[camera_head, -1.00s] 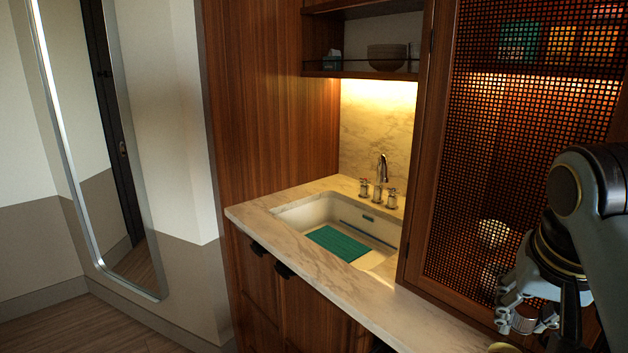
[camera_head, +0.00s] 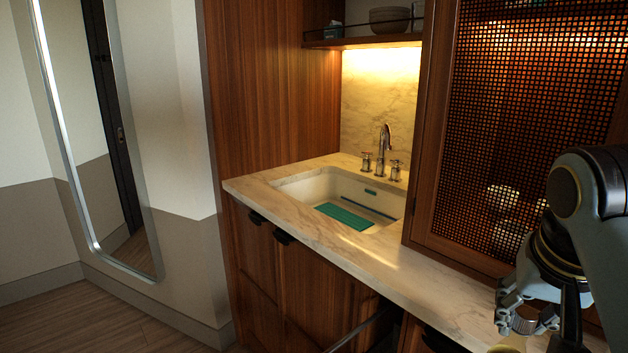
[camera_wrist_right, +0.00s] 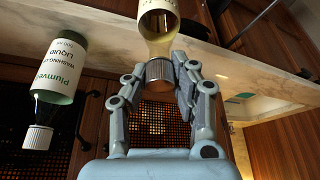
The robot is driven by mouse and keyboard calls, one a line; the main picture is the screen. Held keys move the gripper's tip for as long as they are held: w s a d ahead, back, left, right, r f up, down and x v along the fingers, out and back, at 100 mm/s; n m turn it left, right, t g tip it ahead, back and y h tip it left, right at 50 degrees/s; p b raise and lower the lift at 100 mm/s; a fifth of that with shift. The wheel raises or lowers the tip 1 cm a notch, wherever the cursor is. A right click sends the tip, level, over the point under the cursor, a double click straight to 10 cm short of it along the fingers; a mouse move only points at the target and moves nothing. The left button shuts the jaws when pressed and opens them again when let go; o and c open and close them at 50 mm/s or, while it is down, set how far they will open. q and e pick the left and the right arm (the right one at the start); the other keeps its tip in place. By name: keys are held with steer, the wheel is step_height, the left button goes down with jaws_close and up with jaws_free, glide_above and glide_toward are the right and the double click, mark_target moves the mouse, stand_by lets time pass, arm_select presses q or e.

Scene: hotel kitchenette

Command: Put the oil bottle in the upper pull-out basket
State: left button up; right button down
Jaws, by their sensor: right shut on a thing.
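My right gripper (camera_head: 527,318) is at the lower right of the head view, in front of the counter. It is shut on the metal cap of the oil bottle. In the right wrist view, the oil bottle (camera_wrist_right: 158,22) has a yellow glass neck and pale label, and its base is out of frame. In the head view only a little of it shows, beneath the gripper. A grey bar (camera_head: 352,333) by a dark cabinet opening at the bottom edge may belong to the pull-out unit. The upper basket cannot be made out. My left gripper is not in view.
The marble counter (camera_head: 385,262) holds a sink with a green mat (camera_head: 345,216) and a tap (camera_head: 384,150). A mesh-fronted cabinet (camera_head: 480,150) rises on the right.

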step_height(320, 180, down, 12)
steer(key=b, duration=0.9)
steer(key=shift+f, duration=0.1)
steer(key=shift+s+a, duration=0.1)
